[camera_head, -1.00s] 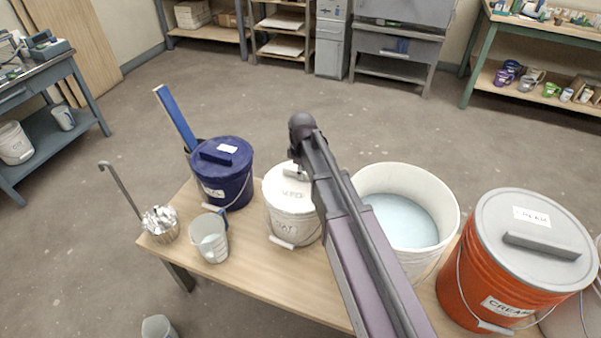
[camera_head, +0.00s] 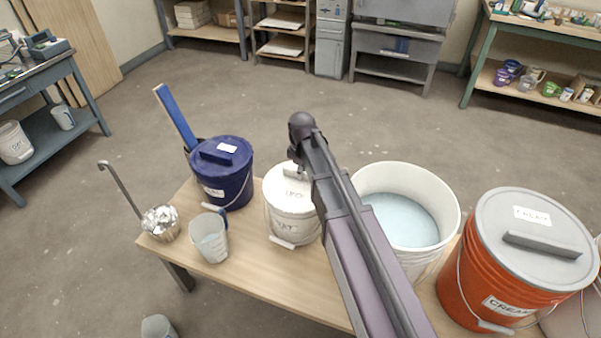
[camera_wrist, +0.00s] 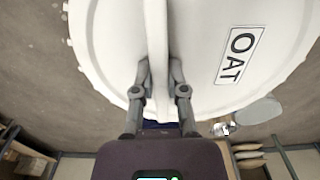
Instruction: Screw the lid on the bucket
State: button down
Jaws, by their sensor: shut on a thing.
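The white bucket (camera_head: 293,228) stands on the wooden table, with a label on its front and its wire handle hanging down. Its white lid (camera_head: 283,185) lies on its top and looks about level; whether the threads are engaged cannot be seen. In the wrist view the lid (camera_wrist: 110,50) fills the upper part, with an "OAT" label (camera_wrist: 241,55) right of its raised grip bar (camera_wrist: 157,35). My gripper (camera_wrist: 158,80) is shut on that bar, one finger on each side. In the head view my arm partly hides the lid's right side.
A lidded blue bucket (camera_head: 236,186) and a clear measuring jug (camera_head: 209,240) stand to the left. An open white bucket (camera_head: 440,230) of pale glaze and a lidded orange bucket (camera_head: 470,285) stand to the right.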

jog(key=c, duration=0.6)
grip_release()
jog(key=o, duration=0.5)
jog(key=shift+r, duration=0.15)
jog(key=shift+r+p, duration=3.4)
jog(key=shift+p, duration=0.15)
